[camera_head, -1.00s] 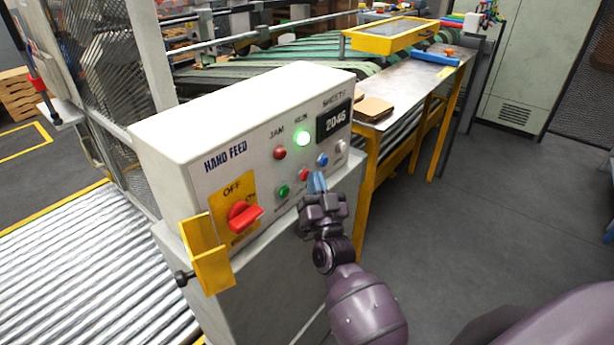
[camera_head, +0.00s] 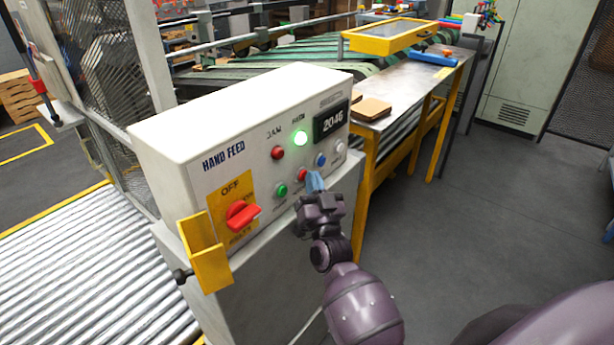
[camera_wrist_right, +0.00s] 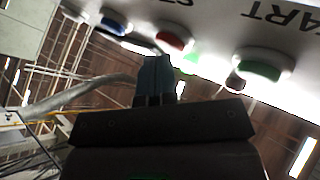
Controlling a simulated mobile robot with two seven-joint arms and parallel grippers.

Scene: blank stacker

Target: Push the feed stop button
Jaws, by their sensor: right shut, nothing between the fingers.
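The control box (camera_head: 170,143) marked HAND FEED has a front panel with several buttons. A red button (camera_head: 302,175) sits between a green button (camera_head: 281,190) and a blue button (camera_head: 320,160). My right gripper (camera_head: 315,181) is shut and empty, its blue fingertips just in front of the panel at the red button. In the right wrist view the fingertips (camera_wrist_right: 157,62) point at the red button (camera_wrist_right: 173,38), very close; whether they touch is unclear. The green button (camera_wrist_right: 263,63) and blue button (camera_wrist_right: 114,24) flank it. The label by the red button is hidden. My left gripper is not in view.
A red rotary switch (camera_head: 241,214) with a yellow guard (camera_head: 206,252) sits at the panel's left. A green RUN lamp (camera_head: 300,138) is lit and the display (camera_head: 331,121) reads 2046. A metal table (camera_head: 405,92) stands behind; floor at right is clear.

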